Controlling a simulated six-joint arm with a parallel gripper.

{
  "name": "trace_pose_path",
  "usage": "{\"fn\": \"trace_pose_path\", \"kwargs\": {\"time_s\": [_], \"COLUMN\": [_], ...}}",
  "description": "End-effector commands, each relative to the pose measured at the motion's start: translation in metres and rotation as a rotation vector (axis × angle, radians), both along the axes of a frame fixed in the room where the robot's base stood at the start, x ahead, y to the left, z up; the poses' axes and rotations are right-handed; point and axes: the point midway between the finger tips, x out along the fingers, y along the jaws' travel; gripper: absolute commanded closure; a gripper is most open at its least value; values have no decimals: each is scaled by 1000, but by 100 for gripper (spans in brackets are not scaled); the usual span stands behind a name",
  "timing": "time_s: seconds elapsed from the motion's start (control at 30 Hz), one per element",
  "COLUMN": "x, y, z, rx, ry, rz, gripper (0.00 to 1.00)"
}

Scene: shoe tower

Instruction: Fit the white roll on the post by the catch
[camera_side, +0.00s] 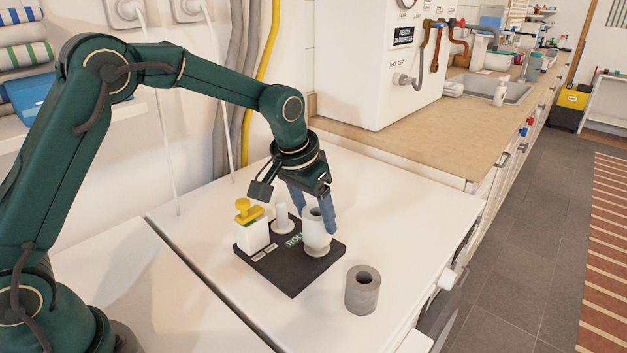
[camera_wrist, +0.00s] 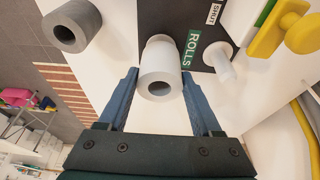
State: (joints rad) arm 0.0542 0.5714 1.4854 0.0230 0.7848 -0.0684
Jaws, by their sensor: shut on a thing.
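The white roll (camera_side: 317,232) is upright between my gripper's blue fingers (camera_side: 313,206), which are shut on it. It also shows in the wrist view (camera_wrist: 160,88), with its open bore facing the camera. It is over a pale round base on the front right part of the dark board (camera_side: 290,278); I cannot tell whether it rests there. The bare white post (camera_side: 282,217) stands on the board to the left of the roll, beside the yellow catch (camera_side: 246,210) on its white block (camera_side: 252,235). The wrist view shows the post (camera_wrist: 222,62) and the catch (camera_wrist: 277,28).
A grey roll (camera_side: 362,290) stands on the white worktop, in front and to the right of the board. The worktop (camera_side: 400,230) is clear to the right. A white machine (camera_side: 365,70) stands on the wooden counter behind. Cables hang along the back wall.

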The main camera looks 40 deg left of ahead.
Motion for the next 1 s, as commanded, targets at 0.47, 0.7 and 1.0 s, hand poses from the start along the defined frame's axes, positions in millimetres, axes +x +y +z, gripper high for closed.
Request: {"fn": "trace_pose_path", "kwargs": {"time_s": [0.47, 0.7, 1.0], "x": [0, 0, 0], "y": [0, 0, 0], "z": [24, 35, 49], "rx": [0, 0, 0], "ry": [-2, -2, -2], "rz": [0, 0, 0], "gripper": [100, 100, 100]}}
